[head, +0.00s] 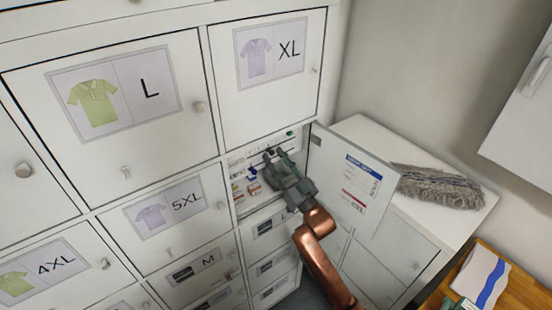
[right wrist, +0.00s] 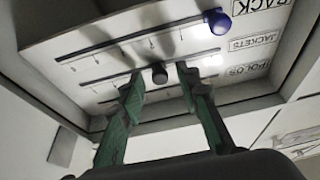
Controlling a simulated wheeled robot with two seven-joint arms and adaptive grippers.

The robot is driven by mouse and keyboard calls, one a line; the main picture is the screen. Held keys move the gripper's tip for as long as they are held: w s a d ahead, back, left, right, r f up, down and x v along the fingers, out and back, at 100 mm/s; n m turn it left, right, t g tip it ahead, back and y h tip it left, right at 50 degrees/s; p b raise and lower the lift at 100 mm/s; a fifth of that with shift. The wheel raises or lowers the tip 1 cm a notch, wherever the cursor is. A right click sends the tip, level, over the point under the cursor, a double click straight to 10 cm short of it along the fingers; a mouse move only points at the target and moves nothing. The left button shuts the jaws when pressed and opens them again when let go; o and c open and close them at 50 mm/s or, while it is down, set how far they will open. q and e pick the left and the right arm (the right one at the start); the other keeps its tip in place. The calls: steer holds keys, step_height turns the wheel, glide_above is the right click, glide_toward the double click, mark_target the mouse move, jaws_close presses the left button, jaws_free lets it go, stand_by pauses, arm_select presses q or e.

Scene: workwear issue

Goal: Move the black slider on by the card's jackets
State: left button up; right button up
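The black slider (right wrist: 160,72) is a round knob on the middle of three rails, level with the printed word JACKETS (right wrist: 255,42) in the right wrist view. My right gripper (right wrist: 160,78) is open, with one green fingertip on each side of the black slider and a gap showing on both sides. In the head view the right gripper (head: 277,164) reaches into the open compartment and partly hides the panel. The card (head: 359,186) is on the inside of the open door; its small print is unreadable. My left gripper is not in view.
A blue knob (right wrist: 216,21) sits at the right end of another rail; a line below is marked POLOS (right wrist: 248,71). The open door (head: 335,205) stands right of my arm. A grey mop-like bundle (head: 437,187) lies on the white cabinet (head: 360,128).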

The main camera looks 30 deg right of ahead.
jaws_close()
stand_by(0.5)
